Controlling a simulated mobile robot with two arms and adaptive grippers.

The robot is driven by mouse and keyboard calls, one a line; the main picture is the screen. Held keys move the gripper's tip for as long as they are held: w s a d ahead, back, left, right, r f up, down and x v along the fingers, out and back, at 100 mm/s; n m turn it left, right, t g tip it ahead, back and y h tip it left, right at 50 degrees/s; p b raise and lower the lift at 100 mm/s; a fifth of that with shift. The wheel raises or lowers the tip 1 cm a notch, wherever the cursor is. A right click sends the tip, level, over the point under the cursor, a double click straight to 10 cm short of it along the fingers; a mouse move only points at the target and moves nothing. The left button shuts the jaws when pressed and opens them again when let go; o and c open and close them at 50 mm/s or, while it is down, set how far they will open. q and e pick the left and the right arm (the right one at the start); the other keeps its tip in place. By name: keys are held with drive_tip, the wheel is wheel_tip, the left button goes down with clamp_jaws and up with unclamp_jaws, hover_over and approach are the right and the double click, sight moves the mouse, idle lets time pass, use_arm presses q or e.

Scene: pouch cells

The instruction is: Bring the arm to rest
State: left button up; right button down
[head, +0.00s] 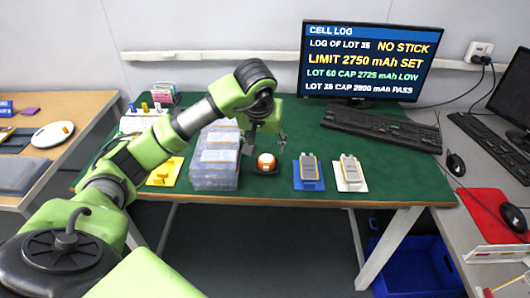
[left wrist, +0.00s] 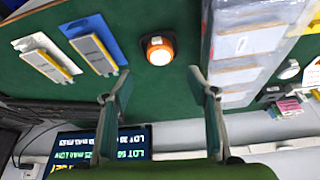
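My left gripper (head: 265,143) is open and empty above the green table (head: 290,118). In the left wrist view its two fingers (left wrist: 159,73) stand wide apart with nothing between them. A round orange-and-white object on a dark base (head: 266,163) is near the gripper, and shows in the left wrist view (left wrist: 159,49). One pouch cell (head: 309,167) lies on a blue plate (head: 309,186); another (head: 351,168) lies on a white plate (head: 350,186). Both are right of the gripper and apart from it. My right gripper is not in view.
A clear rack (head: 214,180) with grey cells stands left of the gripper. A yellow plate (head: 163,173) is further left, partly behind my arm. A monitor (head: 367,62) shows a cell log, with a keyboard (head: 381,129) before it. The table's front right is clear.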

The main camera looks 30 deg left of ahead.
use_arm(q)
drive_tip(key=shift+s+r, duration=0.2)
drive_tip(key=shift+r, duration=0.4)
